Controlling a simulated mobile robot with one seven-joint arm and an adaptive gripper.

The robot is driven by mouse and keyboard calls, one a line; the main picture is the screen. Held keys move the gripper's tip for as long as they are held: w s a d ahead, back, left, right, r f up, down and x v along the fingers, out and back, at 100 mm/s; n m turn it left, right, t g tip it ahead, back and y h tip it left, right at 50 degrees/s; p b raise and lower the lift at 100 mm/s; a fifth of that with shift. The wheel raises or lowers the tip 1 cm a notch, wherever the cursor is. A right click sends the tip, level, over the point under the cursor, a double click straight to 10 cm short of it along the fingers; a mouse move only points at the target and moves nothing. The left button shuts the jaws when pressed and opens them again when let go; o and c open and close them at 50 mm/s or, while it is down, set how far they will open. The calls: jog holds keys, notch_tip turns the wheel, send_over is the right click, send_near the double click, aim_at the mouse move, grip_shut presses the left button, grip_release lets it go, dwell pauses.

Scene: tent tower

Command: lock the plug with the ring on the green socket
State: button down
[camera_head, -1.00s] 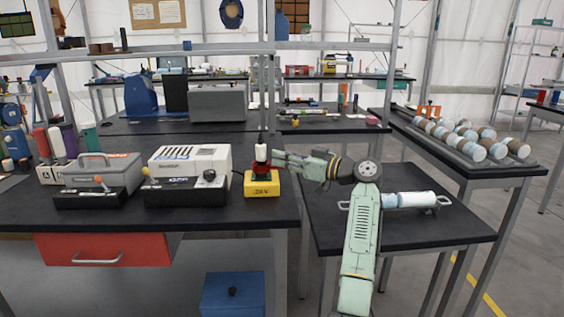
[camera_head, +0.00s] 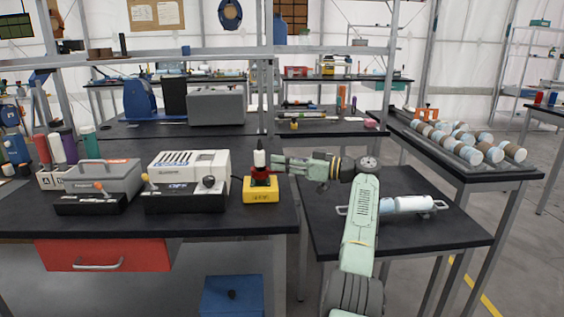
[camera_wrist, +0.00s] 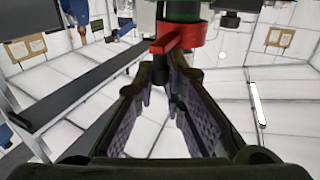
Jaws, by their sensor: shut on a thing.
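A yellow box (camera_head: 261,190) stands at the right end of the black bench. A red ring (camera_head: 260,173) sits on top of it, with a plug (camera_head: 259,157) with a white upper part upright in it. In the wrist view the red ring (camera_wrist: 200,38) has a lever sticking out toward me, and part of the green socket (camera_wrist: 185,11) shows beside it. My gripper (camera_head: 277,165) reaches in from the right at ring height. Its fingertips (camera_wrist: 172,62) are shut on the ring's lever. How far the ring is turned I cannot tell.
A side table (camera_head: 420,230) under my arm holds a white cylinder (camera_head: 408,204) on a tray.

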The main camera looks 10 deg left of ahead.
jog(key=shift+a+f, duration=0.1)
jog(key=c, duration=1.8)
grip_release()
jog(key=shift+a, duration=0.1)
jog(key=shift+o, duration=0.7)
jog(key=s+d, duration=0.1)
jog(key=d, duration=1.1)
